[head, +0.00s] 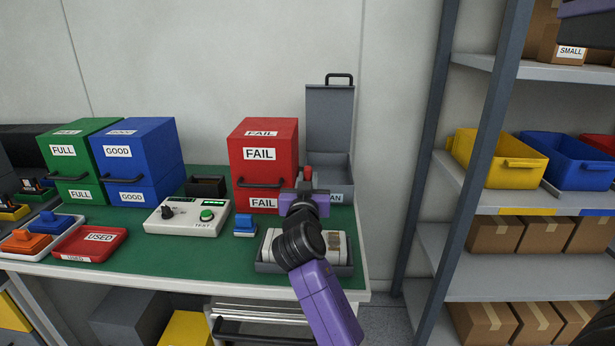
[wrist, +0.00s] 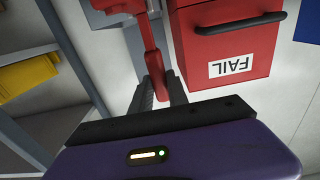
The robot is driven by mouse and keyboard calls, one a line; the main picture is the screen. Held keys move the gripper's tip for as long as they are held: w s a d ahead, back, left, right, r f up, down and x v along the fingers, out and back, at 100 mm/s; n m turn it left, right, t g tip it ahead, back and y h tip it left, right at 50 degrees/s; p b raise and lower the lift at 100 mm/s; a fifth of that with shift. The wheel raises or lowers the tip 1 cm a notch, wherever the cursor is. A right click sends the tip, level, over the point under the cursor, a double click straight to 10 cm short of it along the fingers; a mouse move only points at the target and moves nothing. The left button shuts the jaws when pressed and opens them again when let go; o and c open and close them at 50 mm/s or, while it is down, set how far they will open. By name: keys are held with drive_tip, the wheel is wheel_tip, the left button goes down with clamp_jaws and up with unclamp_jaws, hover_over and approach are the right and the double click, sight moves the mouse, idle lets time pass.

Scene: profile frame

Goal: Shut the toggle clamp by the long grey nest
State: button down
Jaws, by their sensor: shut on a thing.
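The toggle clamp's red handle (head: 307,172) stands up beside the FAIL bin in the head view. In the wrist view the red handle (wrist: 154,62) runs down between the two dark fingers of my gripper (wrist: 161,88), which is shut on it. In the head view my gripper (head: 305,186) is at the handle, mostly hidden by my purple and black wrist. The long grey nest (head: 265,267) is at the bench's front right, with a pale part (head: 338,246) in it. My arm covers its middle, and the clamp's base is hidden in the head view.
The red FAIL bin (head: 263,155) stands close left of my gripper. An open grey box with a raised lid (head: 330,115) is behind it. A tester (head: 187,217) and a blue-topped piece (head: 245,225) lie to the left. A shelf post (head: 428,150) rises at right.

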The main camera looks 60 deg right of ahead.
drive_tip(key=shift+w+d+r+g+y+p, duration=0.2)
drive_tip(key=shift+d+y+p, duration=0.3)
drive_tip(key=shift+p, duration=1.2)
drive_tip(key=shift+w+d+r+g+y+p, duration=0.2)
drive_tip(key=shift+d+y+p, duration=0.25)
drive_tip(key=shift+p, duration=1.2)
drive_tip(key=shift+w+d+f+y+p, duration=0.2)
drive_tip(key=shift+f+y+p, duration=0.25)
drive_tip(key=shift+p, duration=0.4)
drive_tip(key=c, duration=1.3)
unclamp_jaws()
drive_tip(key=shift+s, duration=0.1)
drive_tip(key=v, duration=0.6)
drive_tip(key=shift+a+r+b, duration=0.1)
drive_tip(key=shift+a+b, duration=0.2)
drive_tip(key=shift+a, duration=0.1)
drive_tip(key=shift+s+a+r, duration=0.15)
drive_tip(key=shift+s+a, duration=0.15)
drive_tip(key=shift+a, duration=0.1)
drive_tip(key=shift+c, duration=0.3)
